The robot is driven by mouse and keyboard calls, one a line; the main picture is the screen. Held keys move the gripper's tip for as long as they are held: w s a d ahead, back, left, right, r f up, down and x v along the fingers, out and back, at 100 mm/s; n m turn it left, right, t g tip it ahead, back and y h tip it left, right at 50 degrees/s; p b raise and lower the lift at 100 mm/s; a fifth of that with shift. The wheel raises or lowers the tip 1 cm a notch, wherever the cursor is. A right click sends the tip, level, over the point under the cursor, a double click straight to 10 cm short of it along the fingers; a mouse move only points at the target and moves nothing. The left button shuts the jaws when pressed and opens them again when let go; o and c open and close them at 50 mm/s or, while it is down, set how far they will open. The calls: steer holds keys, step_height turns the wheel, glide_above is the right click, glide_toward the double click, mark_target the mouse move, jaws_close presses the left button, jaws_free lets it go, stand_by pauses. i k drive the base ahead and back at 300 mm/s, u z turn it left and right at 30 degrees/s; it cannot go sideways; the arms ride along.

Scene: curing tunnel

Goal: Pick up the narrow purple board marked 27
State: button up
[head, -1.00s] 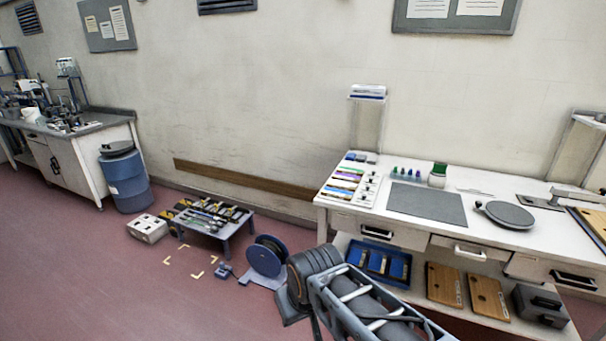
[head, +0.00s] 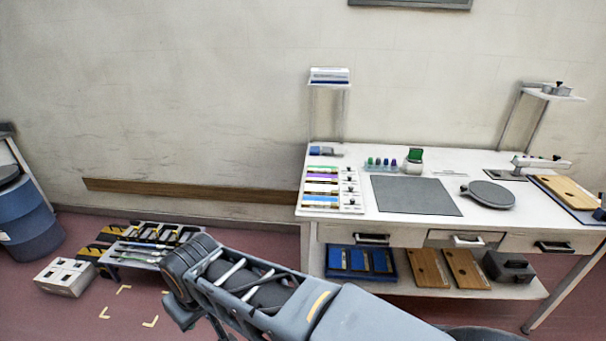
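A narrow purple strip (head: 321,177) lies in a white tray (head: 349,205) at the left end of the white workbench, among green, white, orange and blue strips. It looks like the purple board, but any number on it is too small to read. My arm crosses the lower middle of the head view, in front of the bench and well apart from the tray. My gripper is not visible, so its opening and contents do not show.
The workbench (head: 400,160) carries a grey mat (head: 415,196), a round grey plate (head: 491,194) and small bottles. Below are a blue tray (head: 336,272) and wooden boards (head: 427,268). A low rack (head: 140,263) and a white box (head: 65,277) stand on the floor at left.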

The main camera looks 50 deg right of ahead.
mark_target(311, 178)
steer(key=z, duration=0.25)
steer(key=i, duration=0.9)
steer(key=z, duration=1.3)
steer(key=i, duration=0.8)
steer(key=z, duration=0.8)
